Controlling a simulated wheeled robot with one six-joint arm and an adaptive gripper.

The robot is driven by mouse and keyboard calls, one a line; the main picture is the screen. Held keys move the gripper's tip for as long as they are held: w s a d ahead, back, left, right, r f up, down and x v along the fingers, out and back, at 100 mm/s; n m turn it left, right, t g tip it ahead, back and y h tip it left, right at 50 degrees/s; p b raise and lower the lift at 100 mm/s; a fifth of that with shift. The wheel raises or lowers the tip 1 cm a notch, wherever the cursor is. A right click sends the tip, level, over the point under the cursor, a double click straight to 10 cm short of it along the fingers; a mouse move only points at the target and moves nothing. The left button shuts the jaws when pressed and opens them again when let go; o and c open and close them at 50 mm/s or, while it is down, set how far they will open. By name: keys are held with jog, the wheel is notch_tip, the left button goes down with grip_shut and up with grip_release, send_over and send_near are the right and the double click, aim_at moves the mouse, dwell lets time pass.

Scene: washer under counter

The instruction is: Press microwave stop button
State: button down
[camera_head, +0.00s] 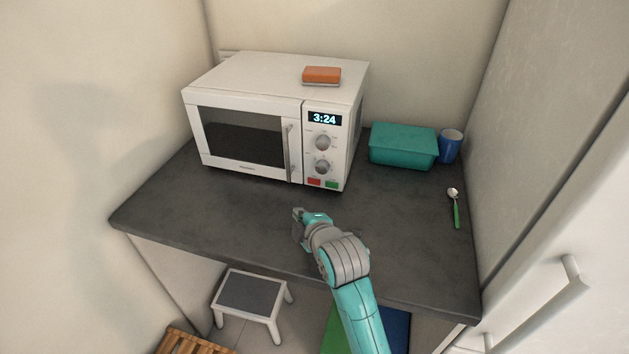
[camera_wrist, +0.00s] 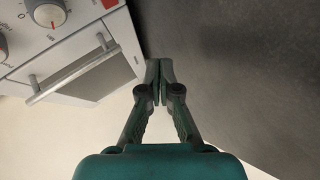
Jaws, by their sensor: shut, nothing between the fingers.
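The white microwave (camera_head: 246,135) stands on the dark counter, its door shut and its display (camera_head: 324,119) reading 3:24. Below two round dials on its front panel are a red button (camera_head: 314,183) and a green button (camera_head: 332,184), side by side. My gripper (camera_head: 299,214) is over the counter in front of the microwave, below and left of the buttons in the head view. In the wrist view my gripper (camera_wrist: 159,68) is shut and empty, with its fingertips apart from the microwave. The red button (camera_wrist: 110,3) shows there at the top edge, cut off; the green button is out of that view.
An orange sponge-like block (camera_head: 322,75) lies on the microwave. A teal box (camera_head: 403,146), a blue cup (camera_head: 450,146) and a green-handled spoon (camera_head: 455,207) are on the counter's right. The dark counter (camera_head: 215,216) is clear at front left. A step stool (camera_head: 250,294) stands below.

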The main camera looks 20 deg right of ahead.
jog(key=shift+w, duration=0.1)
jog(key=shift+w+d, duration=0.85)
jog(key=shift+w, duration=0.3)
jog(key=shift+w+d, duration=0.85)
jog(key=shift+w, duration=0.3)
jog(key=shift+w+d, duration=0.85)
jog(key=shift+w, duration=0.4)
jog(key=shift+w+d, duration=0.45)
jog(key=shift+w, duration=0.05)
jog(key=shift+s+a, duration=0.45)
jog(key=shift+s, duration=0.2)
jog(key=shift+s+a, duration=0.75)
jog(key=shift+s, duration=0.25)
jog(key=shift+s+a, duration=0.75)
jog(key=shift+s, duration=0.25)
